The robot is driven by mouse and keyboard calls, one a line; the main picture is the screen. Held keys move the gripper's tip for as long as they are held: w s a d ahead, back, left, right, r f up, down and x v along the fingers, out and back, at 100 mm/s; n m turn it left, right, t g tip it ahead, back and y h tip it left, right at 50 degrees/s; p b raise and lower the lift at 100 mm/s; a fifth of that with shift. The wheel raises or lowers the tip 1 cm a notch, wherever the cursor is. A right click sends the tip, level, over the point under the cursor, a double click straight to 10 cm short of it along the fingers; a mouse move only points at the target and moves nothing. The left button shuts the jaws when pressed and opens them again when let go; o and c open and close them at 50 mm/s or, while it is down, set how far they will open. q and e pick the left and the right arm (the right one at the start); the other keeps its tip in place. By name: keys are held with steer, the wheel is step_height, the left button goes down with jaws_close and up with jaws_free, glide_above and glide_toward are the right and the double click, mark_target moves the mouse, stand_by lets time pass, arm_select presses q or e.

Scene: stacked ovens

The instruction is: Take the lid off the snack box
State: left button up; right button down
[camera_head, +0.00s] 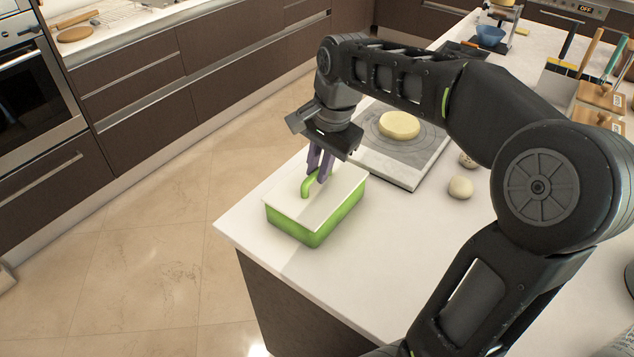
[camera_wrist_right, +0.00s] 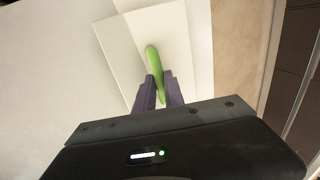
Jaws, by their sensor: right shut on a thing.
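The snack box (camera_head: 311,232) is a green box near the left corner of the white counter. Its white lid (camera_head: 337,190) lies over the top and carries a curved green handle (camera_head: 307,187). My right gripper (camera_head: 317,178) reaches down from above and is shut on the green handle. In the right wrist view, the purple fingers (camera_wrist_right: 159,92) stand on both sides of the handle (camera_wrist_right: 153,62), with the white lid (camera_wrist_right: 180,40) beyond. I cannot tell whether the lid is lifted off the rim. My left gripper is not in view.
A grey induction hob (camera_head: 408,170) with a round yellow item (camera_head: 399,125) stands just behind the box. Pale round items (camera_head: 460,187) lie to its right. Brushes and boards (camera_head: 590,80) stand farther right. The counter in front of the box is clear.

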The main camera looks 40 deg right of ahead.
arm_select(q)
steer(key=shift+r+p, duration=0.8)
arm_select(e)
step_height(320, 180, up, 10)
stand_by(0.3)
